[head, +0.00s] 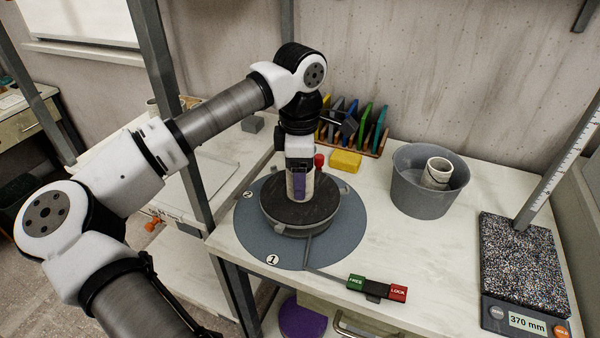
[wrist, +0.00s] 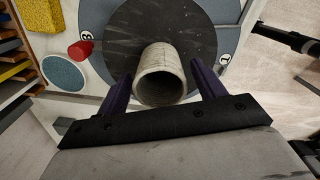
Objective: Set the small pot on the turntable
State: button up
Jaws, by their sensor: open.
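A small cream cylindrical pot (wrist: 160,62) stands upright on the dark disc of the turntable (wrist: 120,38), near its middle. In the head view the pot (head: 309,186) is partly hidden behind my gripper (head: 298,190). The turntable's dark top (head: 290,210) shows around the pot's foot. My gripper (wrist: 160,72) is open, with one purple finger on each side of the pot. The wrist view shows small gaps between fingers and pot.
A grey bucket (head: 408,193) to the right holds another pale pot (head: 437,173) with a dark line. A green-and-red FREE/LOCK switch (head: 377,288) lies in front. A yellow sponge (head: 345,162), a red knob (head: 319,160) and a rack of coloured tools (head: 352,128) are behind.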

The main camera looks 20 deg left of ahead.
notch_tip(320, 180, up, 12)
jog(key=b, duration=0.1)
jog(key=shift+f, duration=0.25)
